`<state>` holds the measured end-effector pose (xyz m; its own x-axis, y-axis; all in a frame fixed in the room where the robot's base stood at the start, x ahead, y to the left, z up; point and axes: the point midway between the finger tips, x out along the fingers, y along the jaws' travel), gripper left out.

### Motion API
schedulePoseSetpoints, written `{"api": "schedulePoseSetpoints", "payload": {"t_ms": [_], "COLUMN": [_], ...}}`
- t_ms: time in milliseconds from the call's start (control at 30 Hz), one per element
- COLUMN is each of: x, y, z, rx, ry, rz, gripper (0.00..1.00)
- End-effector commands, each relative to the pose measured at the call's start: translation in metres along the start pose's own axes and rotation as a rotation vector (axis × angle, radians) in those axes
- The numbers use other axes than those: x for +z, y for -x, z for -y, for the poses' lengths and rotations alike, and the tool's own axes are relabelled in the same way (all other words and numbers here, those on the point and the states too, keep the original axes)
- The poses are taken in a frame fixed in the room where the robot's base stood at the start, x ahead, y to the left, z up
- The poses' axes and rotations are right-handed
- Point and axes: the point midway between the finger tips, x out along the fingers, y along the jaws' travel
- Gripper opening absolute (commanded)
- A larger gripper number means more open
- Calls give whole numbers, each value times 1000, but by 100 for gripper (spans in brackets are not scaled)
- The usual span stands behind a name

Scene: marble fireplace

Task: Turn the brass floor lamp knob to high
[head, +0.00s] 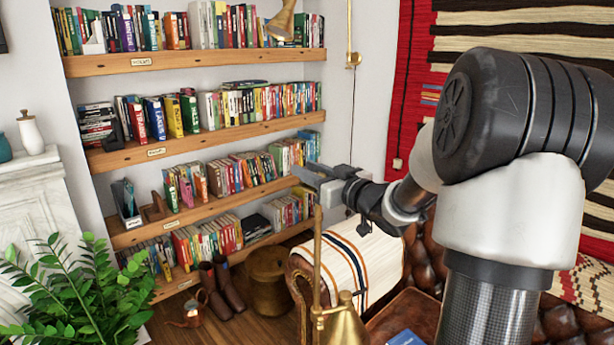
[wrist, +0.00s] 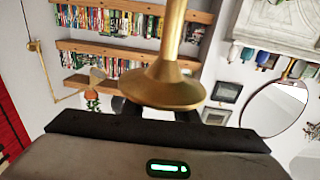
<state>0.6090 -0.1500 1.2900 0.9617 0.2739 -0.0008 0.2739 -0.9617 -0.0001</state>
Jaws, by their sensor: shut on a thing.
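The brass floor lamp (head: 317,255) stands in the lower middle of the head view. Its slim pole rises toward my gripper (head: 320,180), and its brass shade (head: 343,327) is low and close to the camera. My gripper is at the pole's upper end, shut on a brass part of the lamp. In the wrist view, a brass stem with a wide flared end (wrist: 170,88) fills the centre, in front of the dark gripper body. The flare hides most of the fingers and their contact. No knob setting can be read.
Bookshelves (head: 205,140) line the wall behind. A brass wall lamp (head: 283,20) hangs above. A leather seat with a striped throw (head: 355,262) lies below and behind my gripper. A plant (head: 75,290) stands at lower left, beside the marble fireplace (head: 35,205).

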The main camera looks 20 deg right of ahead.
Motion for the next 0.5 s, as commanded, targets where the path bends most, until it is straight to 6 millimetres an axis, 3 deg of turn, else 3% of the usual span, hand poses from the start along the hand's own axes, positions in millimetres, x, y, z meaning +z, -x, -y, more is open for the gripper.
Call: {"api": "schedulePoseSetpoints", "payload": {"t_ms": [200, 500], "x": [1, -1], "y": [0, 1], "z": [-4, -5], "rx": [124, 141], "ry": [3, 0], "rz": [-4, -2], "gripper": [5, 5]}}
